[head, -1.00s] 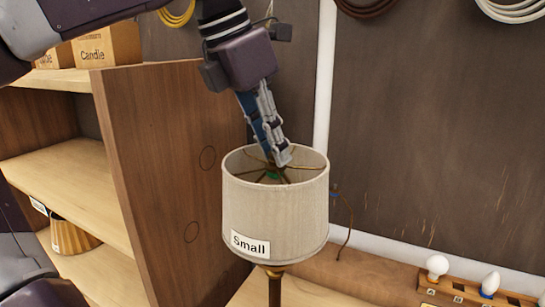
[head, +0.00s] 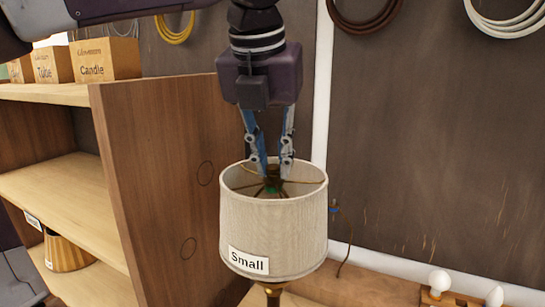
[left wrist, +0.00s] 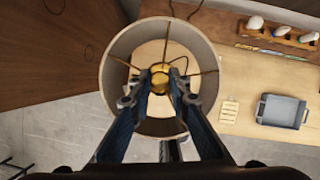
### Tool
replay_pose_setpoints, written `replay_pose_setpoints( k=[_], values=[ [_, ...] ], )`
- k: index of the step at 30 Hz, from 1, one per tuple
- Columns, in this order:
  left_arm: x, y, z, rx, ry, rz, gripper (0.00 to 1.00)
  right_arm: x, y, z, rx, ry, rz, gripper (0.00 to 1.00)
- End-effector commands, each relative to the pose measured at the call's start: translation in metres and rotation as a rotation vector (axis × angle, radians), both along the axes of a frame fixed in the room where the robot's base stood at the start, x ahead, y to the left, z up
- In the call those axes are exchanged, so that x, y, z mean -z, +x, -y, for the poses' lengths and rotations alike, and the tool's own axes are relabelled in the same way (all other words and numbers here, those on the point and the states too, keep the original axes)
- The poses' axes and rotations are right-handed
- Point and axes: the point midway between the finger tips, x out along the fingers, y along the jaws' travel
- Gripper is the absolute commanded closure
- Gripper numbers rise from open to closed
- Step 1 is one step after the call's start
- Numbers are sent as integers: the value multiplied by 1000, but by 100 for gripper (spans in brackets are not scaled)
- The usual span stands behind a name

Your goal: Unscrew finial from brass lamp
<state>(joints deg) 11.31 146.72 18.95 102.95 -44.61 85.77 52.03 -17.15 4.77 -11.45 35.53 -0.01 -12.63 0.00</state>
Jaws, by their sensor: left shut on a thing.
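The brass lamp stands upright, with its cream shade (head: 272,232) labelled "Small" and part of its brass stem (head: 273,292) showing below. Thin brass spokes cross the shade's open top. A round gold finial (left wrist: 160,83) sits at their hub in the left wrist view. My left gripper (head: 272,168) points down into the shade from above. Its two fingertips (left wrist: 160,76) are on either side of the finial and shut on it. In the head view the finial is hard to make out between the fingers. My right gripper is not in view.
A wooden shelf unit (head: 160,180) with boxes (head: 110,58) stands close on the left. Coiled cords (head: 365,12) hang on the dark wall behind. A bulb rack (head: 462,293) is at the lower right. A grey tray (left wrist: 282,110) lies on the bench in the left wrist view.

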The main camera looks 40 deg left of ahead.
Motion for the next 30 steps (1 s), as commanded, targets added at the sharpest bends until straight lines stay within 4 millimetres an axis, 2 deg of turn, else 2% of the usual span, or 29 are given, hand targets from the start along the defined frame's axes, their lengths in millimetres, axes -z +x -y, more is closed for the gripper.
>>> replay_pose_setpoints(
  k=[11, 30],
  values=[
    [-1, 1, 0, -34, 1, 1, 100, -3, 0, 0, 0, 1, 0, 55],
    [-2, 4, 2, -682, 3, -2, 100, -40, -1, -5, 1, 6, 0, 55]
  ],
)
